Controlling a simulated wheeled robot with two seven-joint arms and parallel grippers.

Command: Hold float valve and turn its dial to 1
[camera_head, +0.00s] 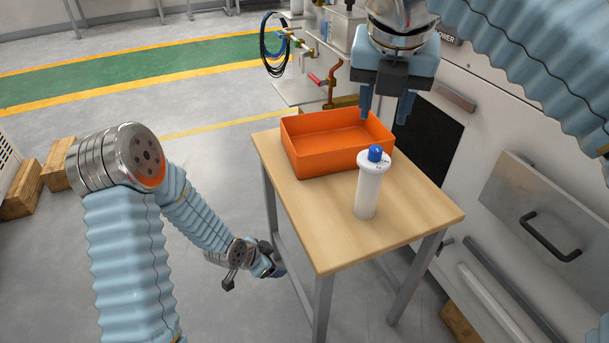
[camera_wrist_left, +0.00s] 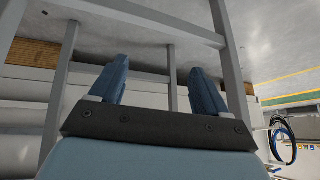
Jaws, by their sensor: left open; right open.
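The float valve (camera_head: 368,190) is a white upright cylinder with a wider top. It stands on the wooden table (camera_head: 408,222), right of an orange tray. Its blue dial (camera_head: 376,153) is on top; the dial's setting is too small to read. My right gripper (camera_head: 387,112) is open and empty, pointing down above the table, just behind and above the valve. My left gripper (camera_head: 254,276) is low, beside the table's left legs and below the tabletop. In the left wrist view its fingers (camera_wrist_left: 158,82) are apart with nothing between them.
An orange tray (camera_head: 308,162) sits at the back left of the tabletop, close to the valve. The table's grey legs (camera_head: 322,306) stand near my left gripper. A white cabinet with a handle (camera_head: 550,238) is on the right. The tabletop's front left is clear.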

